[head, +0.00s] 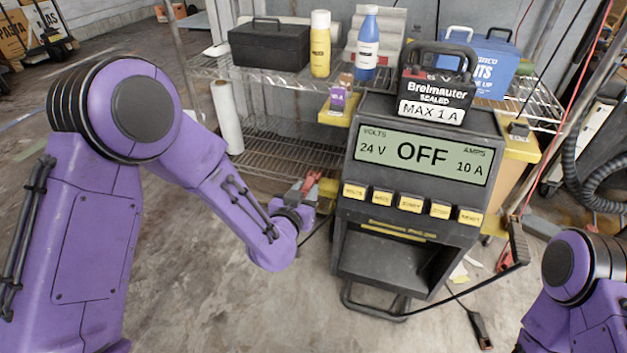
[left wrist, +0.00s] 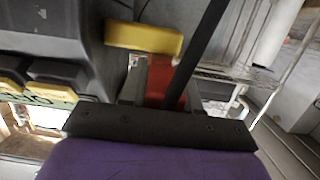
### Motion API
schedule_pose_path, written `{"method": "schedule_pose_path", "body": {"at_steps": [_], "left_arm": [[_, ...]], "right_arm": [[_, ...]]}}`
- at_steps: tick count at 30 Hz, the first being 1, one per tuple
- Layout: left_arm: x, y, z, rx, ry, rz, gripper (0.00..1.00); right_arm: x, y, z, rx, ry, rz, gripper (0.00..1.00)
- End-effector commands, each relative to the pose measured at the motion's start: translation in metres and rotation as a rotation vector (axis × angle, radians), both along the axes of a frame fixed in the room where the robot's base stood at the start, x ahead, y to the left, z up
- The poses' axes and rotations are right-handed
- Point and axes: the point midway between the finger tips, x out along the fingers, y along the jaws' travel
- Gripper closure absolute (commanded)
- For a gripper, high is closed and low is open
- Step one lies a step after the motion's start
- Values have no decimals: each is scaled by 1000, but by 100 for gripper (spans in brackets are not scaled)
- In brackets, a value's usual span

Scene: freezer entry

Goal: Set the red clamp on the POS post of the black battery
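The black battery (head: 437,80) stands on top of the charger (head: 415,180), with a label reading "SEALED MAX 1 A". Its posts are too small to tell apart. My left gripper (head: 306,188) is low and left of the charger, well below the battery. It is shut on the red clamp (head: 312,182), which also shows between the fingers in the left wrist view (left wrist: 160,78). A dark cable or bar crosses in front of it there. My right arm shows at the lower right, but its gripper is out of view.
The charger display (head: 424,153) reads 24 V, OFF, 10 A. A wire shelf (head: 275,140) behind holds a black toolbox (head: 270,45), a yellow bottle (head: 320,44) and a blue bottle (head: 367,44). Yellow side ledges flank the charger. A dark clamp (head: 481,330) lies on the floor.

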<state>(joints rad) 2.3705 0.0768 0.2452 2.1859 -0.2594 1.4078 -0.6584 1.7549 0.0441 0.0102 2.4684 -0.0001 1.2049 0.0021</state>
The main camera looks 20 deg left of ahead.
Motion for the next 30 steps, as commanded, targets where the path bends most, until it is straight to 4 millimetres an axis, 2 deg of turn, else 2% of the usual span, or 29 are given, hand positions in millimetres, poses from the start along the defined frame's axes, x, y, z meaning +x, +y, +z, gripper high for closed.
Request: {"method": "schedule_pose_path", "body": {"at_steps": [11, 14, 17, 25, 27, 30], "left_arm": [[0, 0, 6, 0, -1, 0, 100], [0, 0, 19, 0, -2, 0, 100], [0, 0, 41, 1, -3, 0, 100], [-44, 28, 102, 0, -2, 2, 100], [-62, 39, 106, 2, 1, 2, 100], [-76, 49, 120, 3, 5, 0, 100]], "right_arm": [[0, 0, 4, -1, -1, 0, 57], [1, -1, 14, -1, -1, 1, 57], [2, -1, 29, -3, -4, 2, 57], [5, -3, 62, -8, -7, 5, 57], [5, -4, 65, -9, -8, 6, 57], [5, -4, 97, -10, -7, 6, 57]]}}
